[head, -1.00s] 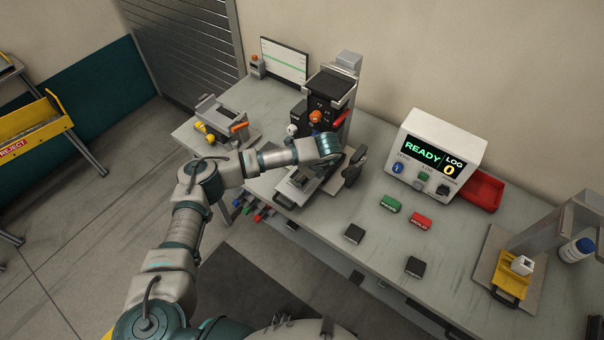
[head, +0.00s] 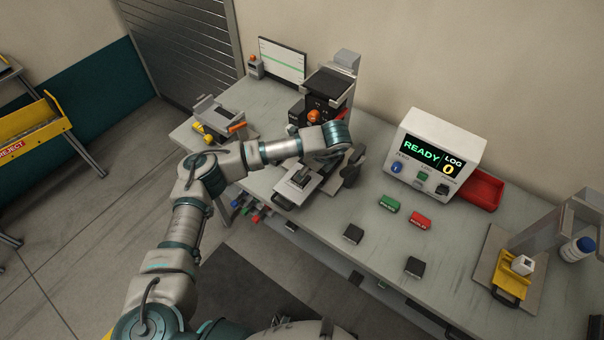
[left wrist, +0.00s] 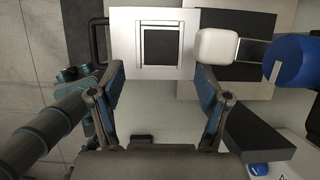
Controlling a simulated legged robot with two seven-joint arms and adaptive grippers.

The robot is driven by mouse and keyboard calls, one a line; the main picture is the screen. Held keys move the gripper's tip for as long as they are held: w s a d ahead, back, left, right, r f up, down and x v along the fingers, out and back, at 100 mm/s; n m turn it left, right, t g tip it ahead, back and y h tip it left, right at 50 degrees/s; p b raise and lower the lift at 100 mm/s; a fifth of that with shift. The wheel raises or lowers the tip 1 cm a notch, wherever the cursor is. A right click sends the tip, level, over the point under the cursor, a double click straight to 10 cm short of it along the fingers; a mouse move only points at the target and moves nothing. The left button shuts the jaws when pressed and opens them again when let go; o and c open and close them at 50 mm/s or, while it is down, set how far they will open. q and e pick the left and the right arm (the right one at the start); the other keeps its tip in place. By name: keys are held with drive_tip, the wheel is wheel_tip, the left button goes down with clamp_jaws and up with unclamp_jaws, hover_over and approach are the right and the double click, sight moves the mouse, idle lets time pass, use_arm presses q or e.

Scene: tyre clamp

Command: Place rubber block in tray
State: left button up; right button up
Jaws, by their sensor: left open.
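A dark square block (left wrist: 158,45), which looks like the rubber block, sits inside a thin frame on a pale plate (left wrist: 120,35) with a black handle. In the head view this block (head: 300,178) is on the plate in front of the press-like machine. Its exact seating is hard to judge. My left gripper (left wrist: 160,72) is open, with a finger to each side and nothing between them. The block shows beyond the fingertips. My right gripper is not in view.
Two loose black blocks (head: 353,234) (head: 415,266) lie on the grey table. Green (head: 389,204) and red (head: 421,220) labelled blocks lie near the READY box (head: 436,155). A red bin (head: 482,191) and a yellow fixture (head: 513,274) are right. The machine (head: 325,95) stands close behind my gripper.

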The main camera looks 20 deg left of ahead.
use_arm(q)
drive_tip(key=w+v, duration=0.1)
drive_tip(key=v, duration=0.5)
drive_tip(key=shift+s+d+r, duration=0.2)
drive_tip(key=shift+s+r, duration=0.05)
drive_tip(key=shift+s, duration=0.25)
drive_tip(key=shift+a, duration=0.1)
